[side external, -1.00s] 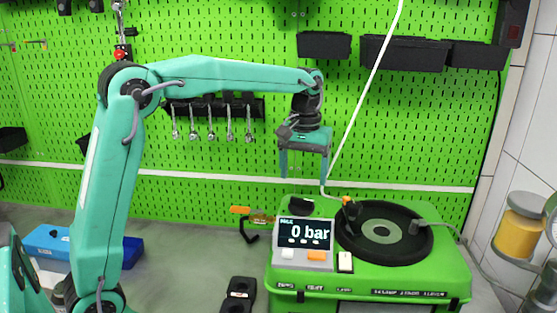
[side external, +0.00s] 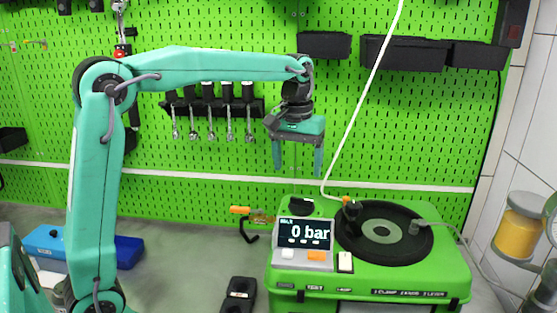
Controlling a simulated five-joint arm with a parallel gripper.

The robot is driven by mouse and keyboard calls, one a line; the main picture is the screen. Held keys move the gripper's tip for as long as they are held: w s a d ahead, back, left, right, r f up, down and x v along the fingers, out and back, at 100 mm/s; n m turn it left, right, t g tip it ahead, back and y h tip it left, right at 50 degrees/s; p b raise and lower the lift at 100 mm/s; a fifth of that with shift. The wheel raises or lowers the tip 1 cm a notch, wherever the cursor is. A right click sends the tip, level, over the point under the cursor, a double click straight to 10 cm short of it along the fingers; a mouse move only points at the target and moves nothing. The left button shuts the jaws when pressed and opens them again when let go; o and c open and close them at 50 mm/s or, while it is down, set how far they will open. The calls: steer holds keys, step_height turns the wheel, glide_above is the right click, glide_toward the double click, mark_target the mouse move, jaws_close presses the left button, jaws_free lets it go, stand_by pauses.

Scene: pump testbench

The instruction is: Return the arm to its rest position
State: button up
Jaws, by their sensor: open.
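My gripper (side external: 298,167) hangs from the end of my teal arm, fingers pointing down. Its two teal fingers are apart with nothing between them. It is in the air in front of the green pegboard, above and a little left of the green pump testbench (side external: 450,262). The testbench display (side external: 304,233) reads 0 bar. A black round plate (side external: 350,250) with a grey centre sits on top of the testbench, and a black lever with an orange top (side external: 351,215) stands at its left edge. My gripper touches none of these.
A blue case (side external: 60,243) lies on the grey table at the left. A black block (side external: 238,293) lies left of the testbench. Wrenches (side external: 210,125) hang behind my arm. A white hose (side external: 362,98) runs down to the testbench, right of my gripper. A yellow spool (side external: 520,233) stands far right.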

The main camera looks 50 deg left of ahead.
steer(key=s+f+m+t, duration=0.2)
steer(key=s, duration=0.9)
steer(key=s+f+m+t, duration=0.3)
steer(key=s, duration=0.8)
steer(key=shift+d+f+m, duration=0.25)
steer(key=shift+d+m, duration=0.05)
steer(key=shift+d, duration=0.15)
